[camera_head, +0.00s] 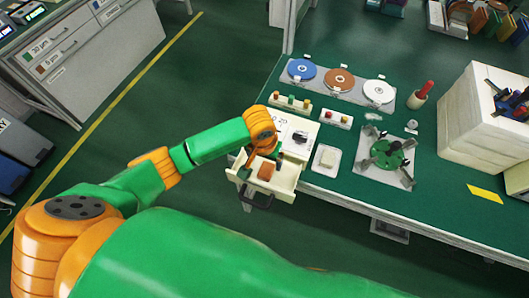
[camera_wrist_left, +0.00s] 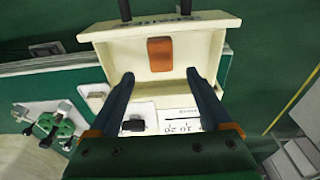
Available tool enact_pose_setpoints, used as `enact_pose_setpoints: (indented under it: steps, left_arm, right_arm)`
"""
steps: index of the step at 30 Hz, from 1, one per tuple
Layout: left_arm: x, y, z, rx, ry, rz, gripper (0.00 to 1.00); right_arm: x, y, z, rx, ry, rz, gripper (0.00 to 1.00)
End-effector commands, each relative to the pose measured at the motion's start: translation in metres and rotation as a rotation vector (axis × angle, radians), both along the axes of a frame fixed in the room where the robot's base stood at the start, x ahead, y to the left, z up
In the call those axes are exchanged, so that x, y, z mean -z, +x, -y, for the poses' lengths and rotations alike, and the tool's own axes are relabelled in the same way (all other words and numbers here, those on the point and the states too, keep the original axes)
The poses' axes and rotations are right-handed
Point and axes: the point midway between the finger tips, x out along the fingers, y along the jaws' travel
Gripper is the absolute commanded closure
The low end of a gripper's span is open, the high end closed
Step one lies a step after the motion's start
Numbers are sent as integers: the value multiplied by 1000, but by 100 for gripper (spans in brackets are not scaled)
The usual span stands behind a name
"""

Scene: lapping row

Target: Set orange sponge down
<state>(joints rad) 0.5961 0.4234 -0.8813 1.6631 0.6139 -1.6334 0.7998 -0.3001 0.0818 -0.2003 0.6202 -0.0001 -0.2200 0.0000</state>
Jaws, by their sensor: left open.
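The orange sponge (camera_head: 265,171) lies in an open cream drawer (camera_head: 285,184) at the near left edge of the green bench. My right gripper is not in view.
The cream drawer unit (camera_head: 297,131) stands behind the open drawer. A white tray (camera_head: 326,159) and a green fixture (camera_head: 388,154) are to its right. Blue, brown and white discs (camera_head: 339,79) lie at the back. Open floor lies left of the bench.

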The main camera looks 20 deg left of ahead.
Motion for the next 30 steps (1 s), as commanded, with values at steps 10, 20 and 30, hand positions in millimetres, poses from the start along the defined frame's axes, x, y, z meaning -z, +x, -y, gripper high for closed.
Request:
enact_pose_setpoints:
  steps: [10,20,30]
  left_arm:
    - [-46,-7,-1,0,1,1,17]
    - [-45,-7,0,0,1,0,17]
    - [-20,-60,36,169,-182,88,17]
  right_arm:
    - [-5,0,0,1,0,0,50]
    - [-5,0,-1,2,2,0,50]
    - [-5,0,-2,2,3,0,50]
